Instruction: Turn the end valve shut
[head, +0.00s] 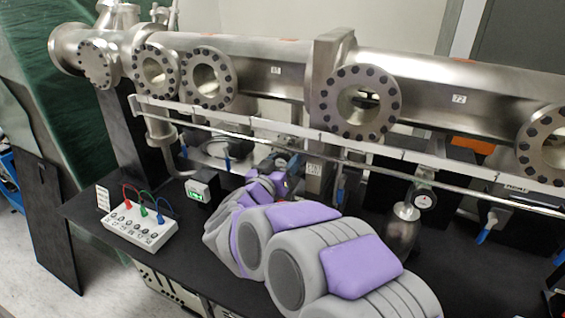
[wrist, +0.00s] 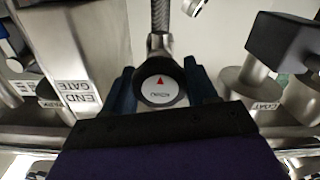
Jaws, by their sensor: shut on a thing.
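A round black valve knob (wrist: 160,98) with a white face and a red arrow sits between the two blue fingers of my gripper (wrist: 163,85) in the wrist view. The fingers are shut on its sides. The arrow points up in that picture. A metal stem with a braided hose runs up from the knob. A label reading "END GATE" (wrist: 78,97) is on the metal just left of the gripper. In the head view my gripper (head: 292,172) reaches in under the rail, and my arm hides the knob there.
A long steel vacuum tube (head: 270,82) with bolted flanges spans the bench behind a pale rail (head: 230,122).

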